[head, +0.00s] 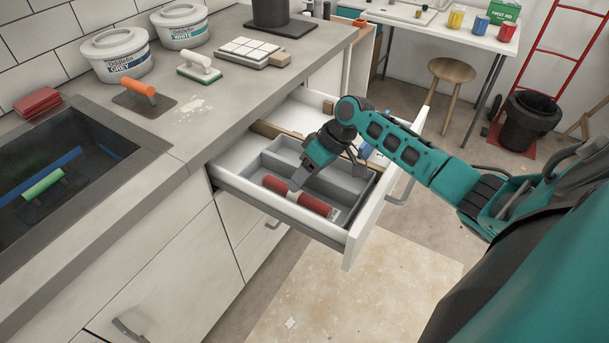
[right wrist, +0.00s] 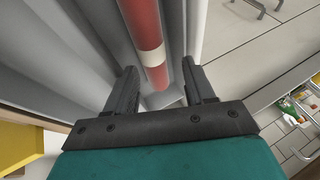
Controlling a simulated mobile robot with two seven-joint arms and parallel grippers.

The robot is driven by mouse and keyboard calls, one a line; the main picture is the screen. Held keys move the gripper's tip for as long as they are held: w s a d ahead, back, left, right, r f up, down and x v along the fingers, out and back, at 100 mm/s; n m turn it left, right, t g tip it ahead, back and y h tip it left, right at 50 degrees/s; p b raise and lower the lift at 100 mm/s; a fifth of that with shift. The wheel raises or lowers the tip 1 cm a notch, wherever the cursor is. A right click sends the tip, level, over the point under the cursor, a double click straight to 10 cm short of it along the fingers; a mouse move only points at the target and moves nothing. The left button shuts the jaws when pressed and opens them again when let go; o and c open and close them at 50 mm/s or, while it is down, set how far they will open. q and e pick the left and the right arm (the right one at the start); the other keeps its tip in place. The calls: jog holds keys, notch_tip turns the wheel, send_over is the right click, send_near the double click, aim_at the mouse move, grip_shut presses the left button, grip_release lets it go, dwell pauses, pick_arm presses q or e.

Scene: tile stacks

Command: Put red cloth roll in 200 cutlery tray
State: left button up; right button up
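The red cloth roll (head: 316,205), with a pale band around it, lies in the front compartment of the grey cutlery tray (head: 284,162) inside the open drawer. In the right wrist view the red roll (right wrist: 147,32) runs between the two spread fingers of the right gripper (right wrist: 163,82), with gaps on both sides. The fingers look open, not closed on it. My left gripper is not in view.
The white drawer (head: 358,232) stands open below the grey counter (head: 190,105). A sink (head: 60,195) is at left. Floor beyond the drawer is open.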

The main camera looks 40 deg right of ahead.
jog(key=shift+o, duration=1)
jog(key=v, duration=1.3)
jog(key=shift+p, duration=0.45)
jog(key=shift+f, duration=0.1)
